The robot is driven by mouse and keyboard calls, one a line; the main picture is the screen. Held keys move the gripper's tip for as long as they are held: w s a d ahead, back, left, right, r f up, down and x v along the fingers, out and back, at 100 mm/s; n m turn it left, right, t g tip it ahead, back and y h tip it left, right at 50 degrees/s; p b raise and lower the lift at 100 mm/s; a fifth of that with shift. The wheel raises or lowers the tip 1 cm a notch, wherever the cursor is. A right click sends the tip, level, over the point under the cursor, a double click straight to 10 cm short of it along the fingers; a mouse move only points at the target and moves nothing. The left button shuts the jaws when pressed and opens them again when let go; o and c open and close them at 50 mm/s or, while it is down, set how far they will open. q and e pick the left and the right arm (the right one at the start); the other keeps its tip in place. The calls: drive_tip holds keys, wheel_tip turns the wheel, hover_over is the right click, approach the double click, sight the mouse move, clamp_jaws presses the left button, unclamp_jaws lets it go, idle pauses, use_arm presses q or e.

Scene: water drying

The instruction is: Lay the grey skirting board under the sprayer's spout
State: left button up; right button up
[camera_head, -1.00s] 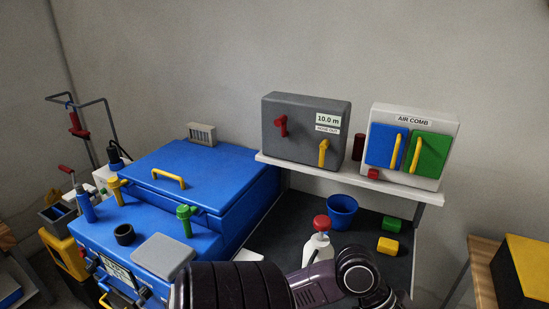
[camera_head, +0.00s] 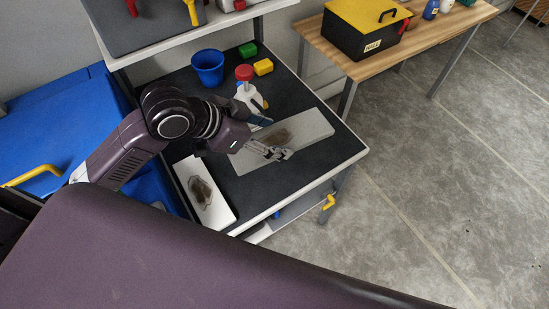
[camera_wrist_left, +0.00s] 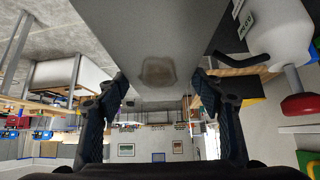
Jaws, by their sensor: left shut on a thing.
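The grey skirting board (camera_head: 307,130), a long flat piece with a brown stain, is in the head view over the right part of the dark bench top. My left gripper (camera_head: 272,151) is shut on its near edge. In the left wrist view the board (camera_wrist_left: 160,25) runs between the two fingers (camera_wrist_left: 158,84). I cannot tell whether it touches the bench. The sprayer (camera_head: 250,97), a white bottle with a red top, stands just behind the board; it also shows in the wrist view (camera_wrist_left: 278,35). Its spout is partly hidden by my gripper. My right gripper is not in view.
A white stained board (camera_head: 219,212) lies at the bench's front left. A blue bucket (camera_head: 208,68), a green block (camera_head: 247,50) and a yellow block (camera_head: 263,67) stand behind. The dark bench top (camera_head: 328,165) is bare at front right. A wooden table (camera_head: 432,35) stands beyond.

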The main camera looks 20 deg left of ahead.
use_arm(q)
drive_tip(key=shift+w+d+r, duration=0.2)
drive_tip(key=shift+w+r, duration=0.15)
drive_tip(key=shift+r, duration=0.2)
drive_tip(key=shift+w+d+r+n+t, duration=0.1)
drive_tip(key=shift+w+d+n+t, duration=0.1)
drive_tip(key=shift+n+t, duration=0.1)
drive_tip(key=shift+w+d, duration=0.1)
drive_tip(key=shift+w, duration=0.05)
wheel_tip(320, 180, down, 15)
drive_tip(key=shift+r, duration=0.1)
drive_tip(key=shift+f, duration=0.7)
wheel_tip(320, 180, down, 4)
drive_tip(key=shift+r, duration=0.15)
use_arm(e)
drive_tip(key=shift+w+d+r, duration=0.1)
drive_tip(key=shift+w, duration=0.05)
